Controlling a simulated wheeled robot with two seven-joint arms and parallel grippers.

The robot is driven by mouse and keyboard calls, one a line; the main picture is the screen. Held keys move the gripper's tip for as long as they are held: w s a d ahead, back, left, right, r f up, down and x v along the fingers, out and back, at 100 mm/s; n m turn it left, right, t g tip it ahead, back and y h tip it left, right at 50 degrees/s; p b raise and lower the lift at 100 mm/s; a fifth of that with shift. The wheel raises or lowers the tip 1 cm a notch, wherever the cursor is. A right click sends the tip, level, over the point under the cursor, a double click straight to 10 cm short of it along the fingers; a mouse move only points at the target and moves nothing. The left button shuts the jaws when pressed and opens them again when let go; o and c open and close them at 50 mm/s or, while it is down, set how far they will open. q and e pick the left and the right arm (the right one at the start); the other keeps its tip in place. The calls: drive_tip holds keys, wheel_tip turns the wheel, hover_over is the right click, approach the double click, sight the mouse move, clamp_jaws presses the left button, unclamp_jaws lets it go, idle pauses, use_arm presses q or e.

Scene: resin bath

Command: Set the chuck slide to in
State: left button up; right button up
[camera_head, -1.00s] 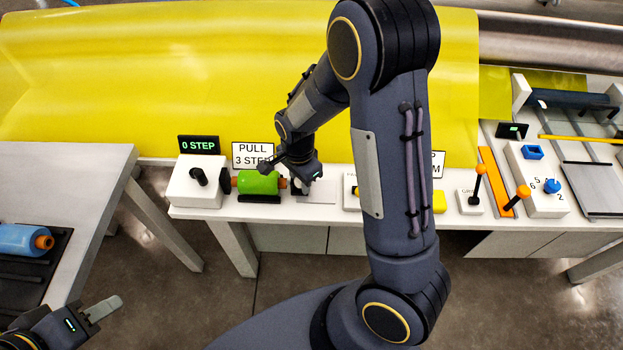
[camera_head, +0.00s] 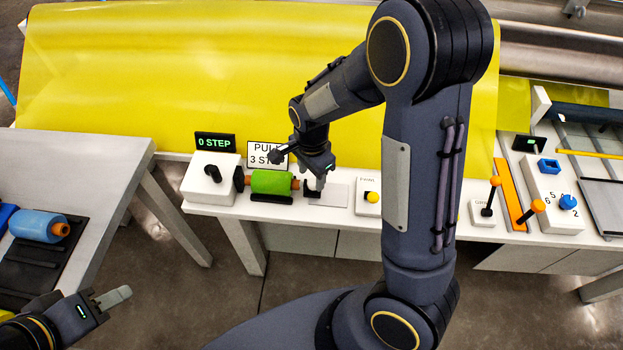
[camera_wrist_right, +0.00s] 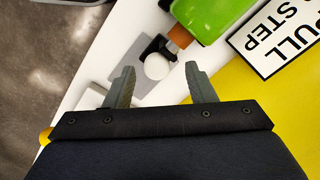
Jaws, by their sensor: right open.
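The chuck slide is a dark block with a white ball knob (camera_wrist_right: 157,66) on a grey plate (camera_head: 329,195), just right of a green roll (camera_head: 272,182) with orange ends. The roll also shows in the right wrist view (camera_wrist_right: 205,18). My right gripper (camera_head: 317,181) is over the slide and partly hides it in the head view. In the wrist view its two fingers (camera_wrist_right: 163,84) are open, with the knob between and ahead of the tips; I see no contact. My left gripper (camera_head: 115,297) is low at left, away from the slide; its finger gap is unclear.
A crank box (camera_head: 211,178) and a "0 STEP" display (camera_head: 215,142) stand left of the roll. A "PULL 3 STEP" sign (camera_head: 267,155) is behind it. A side table (camera_head: 90,160) holds a blue roll (camera_head: 40,227). My right arm hides part of the bench.

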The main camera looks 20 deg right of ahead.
sight(312, 182)
drive_tip(key=shift+r, duration=1.95)
drive_tip(key=shift+s+r, duration=0.1)
drive_tip(key=shift+r, duration=0.1)
drive_tip(key=s+r+n+t+y+p, duration=0.1)
drive_tip(key=s+r+n+t+y, duration=0.1)
drive_tip(key=s+r+n, duration=0.5)
drive_tip(key=s+r+n+t+y+p, duration=0.1)
drive_tip(key=s+r+n+t, duration=0.2)
drive_tip(key=s+r+n, duration=0.3)
drive_tip(key=shift+s+a+r+n+t+y, duration=0.3)
drive_tip(key=shift+s+r+n+y, duration=0.1)
drive_tip(key=shift+s, duration=2.3)
